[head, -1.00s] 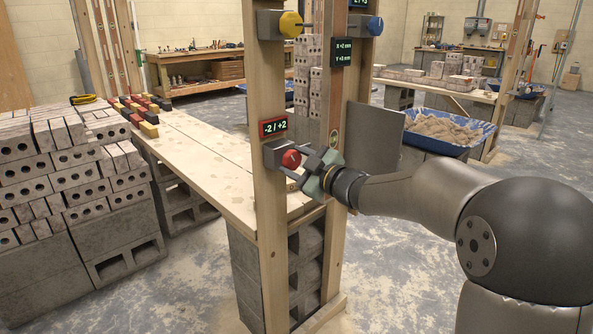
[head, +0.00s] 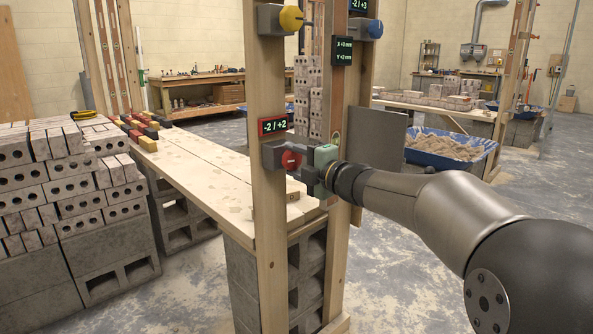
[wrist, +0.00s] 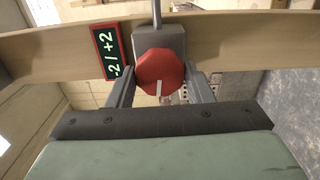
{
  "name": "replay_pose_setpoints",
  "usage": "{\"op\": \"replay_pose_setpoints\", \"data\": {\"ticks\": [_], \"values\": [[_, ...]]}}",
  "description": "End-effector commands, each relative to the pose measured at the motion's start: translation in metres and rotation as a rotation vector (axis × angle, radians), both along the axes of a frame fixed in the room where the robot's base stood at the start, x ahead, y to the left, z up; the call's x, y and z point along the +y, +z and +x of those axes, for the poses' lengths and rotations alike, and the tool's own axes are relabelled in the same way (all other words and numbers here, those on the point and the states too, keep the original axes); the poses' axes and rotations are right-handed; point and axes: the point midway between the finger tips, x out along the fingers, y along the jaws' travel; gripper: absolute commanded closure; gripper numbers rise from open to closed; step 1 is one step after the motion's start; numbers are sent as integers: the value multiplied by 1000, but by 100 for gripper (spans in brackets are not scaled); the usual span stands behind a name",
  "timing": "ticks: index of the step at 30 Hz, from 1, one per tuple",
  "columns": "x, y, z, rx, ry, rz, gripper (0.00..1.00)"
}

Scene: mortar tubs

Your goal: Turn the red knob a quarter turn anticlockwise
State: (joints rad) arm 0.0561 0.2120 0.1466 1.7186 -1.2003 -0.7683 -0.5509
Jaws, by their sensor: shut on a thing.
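The red knob (head: 291,160) sits on a grey box (head: 270,154) fixed to a wooden post. Its white mark lies about level in the head view. In the wrist view the red knob (wrist: 160,72) shows its mark running down toward my gripper's palm. My gripper (head: 298,161) reaches in from the right and is shut on the knob. In the wrist view one finger of my gripper (wrist: 160,76) is on each side of the knob. The head view shows the fingers only partly.
A display reading -2 / +2 (head: 274,126) is just above the knob. A yellow knob (head: 291,19) and a blue knob (head: 375,28) are higher up. A grey panel (head: 377,139) stands behind my wrist. A plank table (head: 205,155) extends behind the post.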

Motion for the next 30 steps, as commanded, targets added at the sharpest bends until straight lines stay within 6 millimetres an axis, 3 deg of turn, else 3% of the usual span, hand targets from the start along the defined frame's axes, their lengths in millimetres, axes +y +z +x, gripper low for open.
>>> {"op": "replay_pose_setpoints", "data": {"ticks": [10,26,27,29,30], "values": [[0,-1,0,-100,0,-99,76],[0,-1,0,-116,0,-116,76],[0,-1,0,-116,0,-116,51],[0,-1,0,-115,0,-115,34],[0,-1,0,-115,0,-115,31]]}}
